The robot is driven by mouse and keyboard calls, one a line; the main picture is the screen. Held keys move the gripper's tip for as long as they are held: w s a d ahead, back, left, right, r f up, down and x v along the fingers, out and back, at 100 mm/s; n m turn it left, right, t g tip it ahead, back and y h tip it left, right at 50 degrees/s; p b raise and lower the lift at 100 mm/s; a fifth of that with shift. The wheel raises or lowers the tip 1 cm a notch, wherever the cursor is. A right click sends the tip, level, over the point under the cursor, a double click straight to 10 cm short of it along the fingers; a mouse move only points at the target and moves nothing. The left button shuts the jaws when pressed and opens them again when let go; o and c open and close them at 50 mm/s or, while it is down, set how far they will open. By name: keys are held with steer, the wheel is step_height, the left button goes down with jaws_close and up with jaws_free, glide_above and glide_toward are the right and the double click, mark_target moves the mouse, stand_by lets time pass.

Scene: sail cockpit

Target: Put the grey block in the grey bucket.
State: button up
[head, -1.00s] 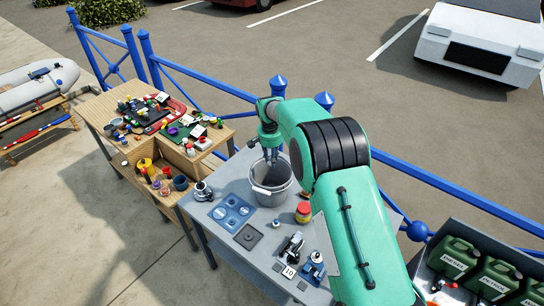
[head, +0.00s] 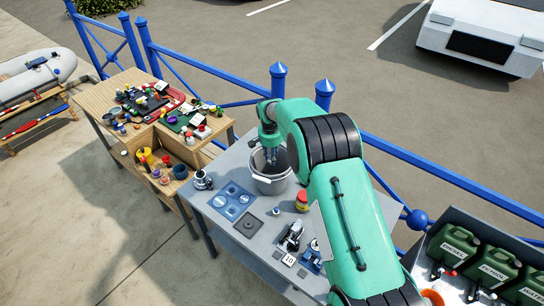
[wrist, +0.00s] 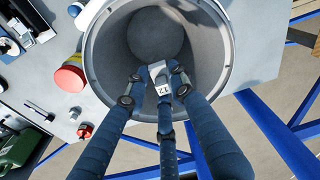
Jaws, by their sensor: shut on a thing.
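The grey bucket (head: 271,187) stands upright on the grey table. It also shows in the wrist view, where I look down past its rim (wrist: 91,75) to its bare floor (wrist: 157,33). My gripper (head: 271,158) points down at the bucket's mouth. The block is inside the outline of the bucket's mouth, apart from the walls in that view. Its height above the floor is hard to tell. The block is hidden in the head view.
A blue panel (head: 232,201) and small metal devices (head: 292,237) lie in front. A wooden bench (head: 125,85) with many small items is at left. Blue railing (head: 400,165) runs behind the table.

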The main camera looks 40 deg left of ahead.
steer(key=o, duration=1.1)
steer(key=shift+r+p, duration=0.55)
steer(key=shift+r, duration=2.95)
steer(key=shift+r, duration=0.1)
